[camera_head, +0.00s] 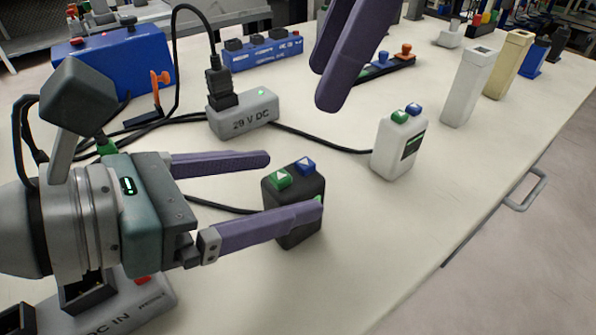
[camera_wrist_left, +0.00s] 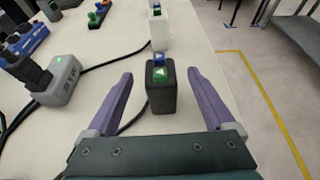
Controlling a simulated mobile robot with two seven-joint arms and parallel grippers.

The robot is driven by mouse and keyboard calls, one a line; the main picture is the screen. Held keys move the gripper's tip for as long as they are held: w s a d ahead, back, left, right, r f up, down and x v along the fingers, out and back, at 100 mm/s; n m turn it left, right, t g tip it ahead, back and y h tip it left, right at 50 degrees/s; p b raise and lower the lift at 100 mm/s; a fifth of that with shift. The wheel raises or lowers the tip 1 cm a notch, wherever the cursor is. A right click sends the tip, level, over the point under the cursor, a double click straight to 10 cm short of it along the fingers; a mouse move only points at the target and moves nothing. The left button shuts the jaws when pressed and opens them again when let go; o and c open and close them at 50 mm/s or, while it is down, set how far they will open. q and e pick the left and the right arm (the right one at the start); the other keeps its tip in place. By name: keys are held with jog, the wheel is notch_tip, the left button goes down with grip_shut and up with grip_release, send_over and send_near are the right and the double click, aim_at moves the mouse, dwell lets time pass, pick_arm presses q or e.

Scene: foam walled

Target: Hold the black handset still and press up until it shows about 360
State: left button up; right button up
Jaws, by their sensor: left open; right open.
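The black handset (camera_head: 290,190) stands upright on the table, with a green up button and a blue button on top. In the left wrist view the handset (camera_wrist_left: 161,95) stands between the fingertips, with free space on both sides. My left gripper (camera_head: 295,185) is open around it, and its near finger hides part of the handset's front. The handset's display cannot be read. My right gripper (camera_head: 345,55) shows only as purple fingers from the top edge, above the table and apart from the handset.
A white handset (camera_head: 398,148) with similar buttons stands behind to the right. A grey power box (camera_head: 243,115) marked 29 V DC, cables and a blue box (camera_head: 115,65) are at the left. Pale blocks (camera_head: 470,88) stand further right. The table's front right is clear.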

aim_at(315, 178)
pick_arm(q)
jog(key=x, duration=0.6)
jog(key=shift+c, duration=0.2)
grip_shut()
pick_arm(e)
grip_shut()
dwell(0.6)
dwell(1.4)
